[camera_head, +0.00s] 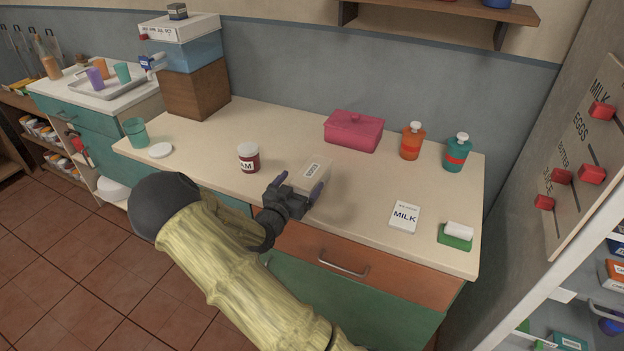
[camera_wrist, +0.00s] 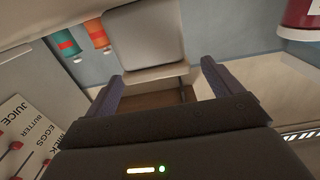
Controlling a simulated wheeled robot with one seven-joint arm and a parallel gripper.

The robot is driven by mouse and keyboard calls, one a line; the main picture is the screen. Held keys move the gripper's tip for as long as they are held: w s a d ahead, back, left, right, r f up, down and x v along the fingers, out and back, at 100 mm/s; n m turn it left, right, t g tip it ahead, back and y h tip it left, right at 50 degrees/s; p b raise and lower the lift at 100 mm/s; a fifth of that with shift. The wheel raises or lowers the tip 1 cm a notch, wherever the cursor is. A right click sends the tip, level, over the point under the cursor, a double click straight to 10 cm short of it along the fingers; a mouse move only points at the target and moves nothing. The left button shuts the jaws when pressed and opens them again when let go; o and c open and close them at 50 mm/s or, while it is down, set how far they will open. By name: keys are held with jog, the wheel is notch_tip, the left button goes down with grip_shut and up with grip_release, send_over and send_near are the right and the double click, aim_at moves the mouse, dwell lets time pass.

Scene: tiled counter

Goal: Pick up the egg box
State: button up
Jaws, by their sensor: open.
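The egg box appears to be the pale cream box (camera_head: 300,169) on the counter in the head view. It has a small dark-print label, too small to read for certain. My gripper (camera_head: 299,184) is open at the near side of this box, with its fingers spread apart. In the wrist view, a pale grey block (camera_wrist: 145,38), seemingly the same box, shows just beyond the two open fingers (camera_wrist: 161,70). Nothing is clamped between them. The gripper hides part of the box's near side, and I cannot tell whether a finger touches it.
A jam jar (camera_head: 249,158) stands close left of the box. A pink lidded container (camera_head: 353,133) is behind it, with orange (camera_head: 412,142) and teal (camera_head: 456,153) bottles right of that. A milk carton (camera_head: 404,217) and a green sponge-like item (camera_head: 455,236) lie at right.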

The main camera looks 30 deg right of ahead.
aim_at(308, 175)
jog(key=shift+f+p+x, duration=0.15)
jog(key=shift+f+x, duration=0.05)
jog(key=shift+x, duration=1.1)
jog(key=shift+f+p+x, duration=0.15)
jog(key=shift+f+x, duration=0.05)
jog(key=shift+x, duration=1.1)
jog(key=c, duration=1.4)
notch_tip(308, 175, up, 10)
jog(key=shift+r, duration=0.1)
